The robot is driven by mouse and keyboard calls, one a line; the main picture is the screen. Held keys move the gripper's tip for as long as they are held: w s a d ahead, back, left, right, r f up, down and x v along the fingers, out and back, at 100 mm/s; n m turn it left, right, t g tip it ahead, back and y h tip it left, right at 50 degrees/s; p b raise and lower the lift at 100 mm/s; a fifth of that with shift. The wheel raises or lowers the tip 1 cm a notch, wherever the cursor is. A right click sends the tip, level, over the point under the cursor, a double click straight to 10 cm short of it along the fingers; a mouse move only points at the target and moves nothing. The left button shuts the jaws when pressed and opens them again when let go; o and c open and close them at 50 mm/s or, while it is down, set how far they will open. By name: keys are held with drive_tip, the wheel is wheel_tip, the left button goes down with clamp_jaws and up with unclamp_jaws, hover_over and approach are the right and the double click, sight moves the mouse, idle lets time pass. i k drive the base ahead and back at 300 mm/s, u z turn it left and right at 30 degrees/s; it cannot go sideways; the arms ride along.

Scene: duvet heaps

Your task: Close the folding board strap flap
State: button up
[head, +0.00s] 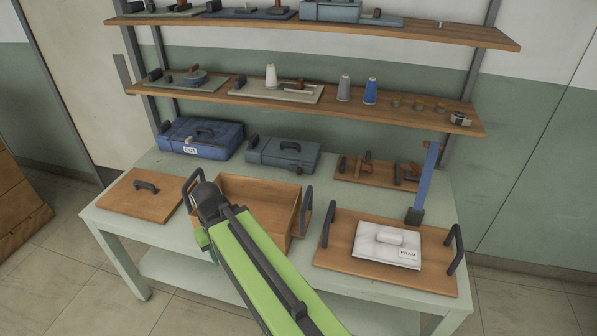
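The folding board (342,235) is a wooden board with two dark upright handles, at the right of the pale green table. A white folded duvet (388,247) with a small label lies on it. A blue strap flap (425,180) stands nearly upright from a dark block at the board's back edge, with a brownish-orange tip. It is raised, clear of the duvet. My gripper (205,195) is at the end of my green arm, over the left side of an open wooden box, well left of the folding board. Its fingers cannot be made out.
The open wooden box (262,187) stands mid-table. A wooden lid (135,200) with a handle lies at the left. A blue case (200,138), a grey case (283,153) and a wooden tray (375,175) line the back. Loaded shelves (215,88) hang above.

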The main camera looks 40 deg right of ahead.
sight(433, 147)
drive_tip(key=z, duration=3.05)
drive_tip(key=i, duration=0.1)
drive_tip(key=u, duration=0.25)
drive_tip(key=k, duration=0.15)
drive_tip(key=u, duration=2.8)
drive_tip(key=i, duration=0.45)
